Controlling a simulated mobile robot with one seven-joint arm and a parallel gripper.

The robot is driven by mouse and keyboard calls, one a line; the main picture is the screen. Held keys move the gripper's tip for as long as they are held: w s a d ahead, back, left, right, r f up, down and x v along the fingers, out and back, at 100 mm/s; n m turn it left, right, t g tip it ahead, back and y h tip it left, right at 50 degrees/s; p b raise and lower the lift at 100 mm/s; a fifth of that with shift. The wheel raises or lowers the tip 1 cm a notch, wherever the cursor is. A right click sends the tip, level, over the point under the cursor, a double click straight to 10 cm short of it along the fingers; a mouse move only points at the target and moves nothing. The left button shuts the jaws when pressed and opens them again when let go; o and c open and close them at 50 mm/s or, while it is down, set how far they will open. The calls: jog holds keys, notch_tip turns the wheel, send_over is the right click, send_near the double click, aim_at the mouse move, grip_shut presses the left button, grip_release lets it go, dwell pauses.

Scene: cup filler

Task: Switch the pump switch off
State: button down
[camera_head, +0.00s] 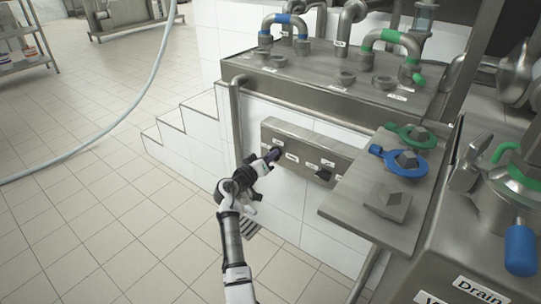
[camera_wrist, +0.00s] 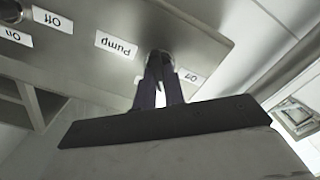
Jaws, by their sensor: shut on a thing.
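The grey metal switch panel (camera_head: 312,152) is fixed to the white tiled wall in the head view. My gripper (camera_head: 270,157) reaches the left part of this panel from the front. In the wrist view, my gripper's dark fingers (camera_wrist: 160,82) are shut on a round switch, the pump switch (camera_wrist: 157,56), beside an upside-down "Pump" label (camera_wrist: 116,45). The fingers hide most of this switch, so I cannot tell its turn position. A small white label (camera_wrist: 191,77) sits right beside the fingers and is too small to read surely.
A second dark switch (camera_head: 324,175) is on the panel's right; it also shows in the wrist view (camera_wrist: 10,10) near "Off" and "On" labels. A metal shelf with blue (camera_head: 405,160) and green (camera_head: 410,134) handles juts out at right. Open tiled floor (camera_head: 90,235) lies left.

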jog(key=shift+w+f+n+p, duration=0.1)
jog(key=shift+n+p, duration=2.3)
jog(key=shift+n, duration=2.7)
jog(key=c, duration=1.5)
grip_release()
jog(key=shift+f, duration=0.1)
jog(key=shift+a, duration=0.15)
